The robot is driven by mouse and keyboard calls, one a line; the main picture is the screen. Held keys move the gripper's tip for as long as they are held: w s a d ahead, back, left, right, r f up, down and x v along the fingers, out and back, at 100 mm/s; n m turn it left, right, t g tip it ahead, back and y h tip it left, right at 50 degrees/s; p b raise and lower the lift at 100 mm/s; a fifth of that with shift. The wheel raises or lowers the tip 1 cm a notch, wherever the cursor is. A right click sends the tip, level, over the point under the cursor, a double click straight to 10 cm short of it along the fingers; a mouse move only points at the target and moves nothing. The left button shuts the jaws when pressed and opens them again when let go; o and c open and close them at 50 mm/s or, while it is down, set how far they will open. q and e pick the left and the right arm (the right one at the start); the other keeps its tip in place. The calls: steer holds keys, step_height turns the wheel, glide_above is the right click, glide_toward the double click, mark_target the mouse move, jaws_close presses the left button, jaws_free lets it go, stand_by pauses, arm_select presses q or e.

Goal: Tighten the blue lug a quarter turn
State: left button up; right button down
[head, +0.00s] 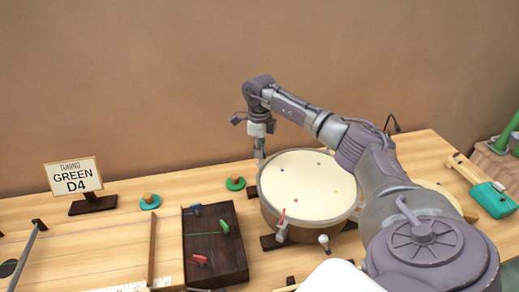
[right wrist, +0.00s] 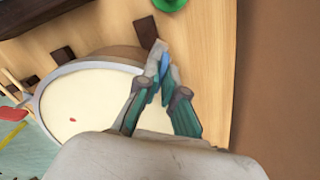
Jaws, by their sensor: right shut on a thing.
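A round drum (head: 310,185) with a cream skin stands on the bench; it also shows in the right wrist view (right wrist: 85,105). My right gripper (head: 259,152) reaches down at the drum's far left rim. In the right wrist view its two teal-sided fingers (right wrist: 161,76) are closed together on the blue lug (right wrist: 174,73) at the rim. Only a small blue part of the lug shows between and beside the fingers; in the head view I cannot make it out. A red lug (head: 282,222) stands at the drum's near left rim. My left gripper is not in view.
A sign (head: 74,175) reading "TUNING GREEN D4" stands at left, behind a stringed board with a dark block (head: 222,258) bearing coloured pegs. A green disc with a knob (head: 235,183) lies left of the drum. A teal-and-wood tool (head: 490,198) lies at right. The wall is close behind.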

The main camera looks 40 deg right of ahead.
steer(key=m+p, duration=0.1)
steer(key=m, duration=0.2)
steer(key=shift+r, duration=0.15)
steer(key=m+p, duration=0.1)
steer(key=m, duration=0.4)
steer(key=shift+p, duration=0.3)
steer(key=m+p, duration=0.1)
steer(key=m, duration=0.3)
steer(key=shift+m+p, duration=0.85)
steer(key=shift+m, duration=1.25)
steer(key=c, duration=1.3)
jaws_free()
